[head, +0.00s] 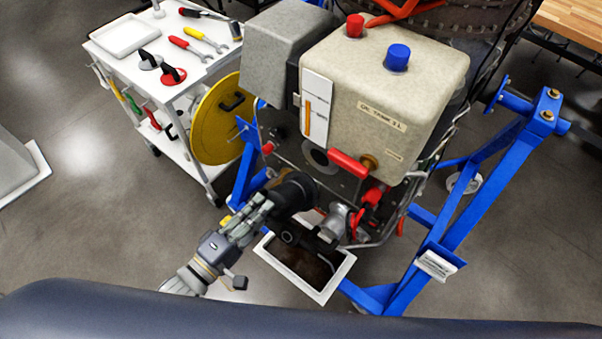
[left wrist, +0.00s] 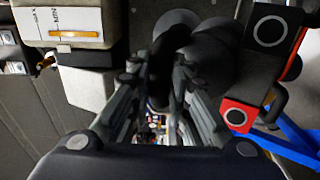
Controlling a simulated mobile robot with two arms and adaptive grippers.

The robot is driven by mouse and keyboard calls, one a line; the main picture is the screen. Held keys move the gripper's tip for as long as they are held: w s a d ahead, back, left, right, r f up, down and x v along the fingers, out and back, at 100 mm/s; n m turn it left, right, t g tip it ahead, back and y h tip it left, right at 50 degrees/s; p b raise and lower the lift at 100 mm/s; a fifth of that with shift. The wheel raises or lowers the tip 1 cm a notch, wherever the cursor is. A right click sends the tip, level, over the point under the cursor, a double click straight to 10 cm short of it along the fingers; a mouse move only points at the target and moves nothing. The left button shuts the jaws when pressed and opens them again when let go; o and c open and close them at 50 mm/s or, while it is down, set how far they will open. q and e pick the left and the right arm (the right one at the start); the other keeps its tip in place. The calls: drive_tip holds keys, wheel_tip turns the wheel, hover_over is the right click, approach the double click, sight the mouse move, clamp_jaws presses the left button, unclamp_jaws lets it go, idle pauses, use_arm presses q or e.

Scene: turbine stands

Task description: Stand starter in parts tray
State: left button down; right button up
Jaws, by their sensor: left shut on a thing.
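The starter, a black cylindrical part (head: 294,192), is at the lower front of the engine. My left gripper (head: 262,207) is shut on it from the left. In the left wrist view the dark starter (left wrist: 207,52) shows beyond and between the fingers (left wrist: 170,85); its far end is hard to make out. It is close to the engine's front plate, and I cannot tell whether they touch. An empty white tray (head: 124,35) lies on top of the tool cart. A white-rimmed tray with a dark brown inside (head: 335,284) is below the engine. My right gripper is not in view.
The white tool cart (head: 188,84) at the upper left carries wrenches and red and black parts. A yellow disc (head: 216,118) leans against it. The blue stand (head: 462,218) frames the engine under the beige oil tank (head: 385,85). Grey floor is open at the left.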

use_arm(q)
drive_tip(key=s+a+r+p, duration=0.3)
drive_tip(key=s+r+p, duration=0.1)
drive_tip(key=shift+s, duration=0.25)
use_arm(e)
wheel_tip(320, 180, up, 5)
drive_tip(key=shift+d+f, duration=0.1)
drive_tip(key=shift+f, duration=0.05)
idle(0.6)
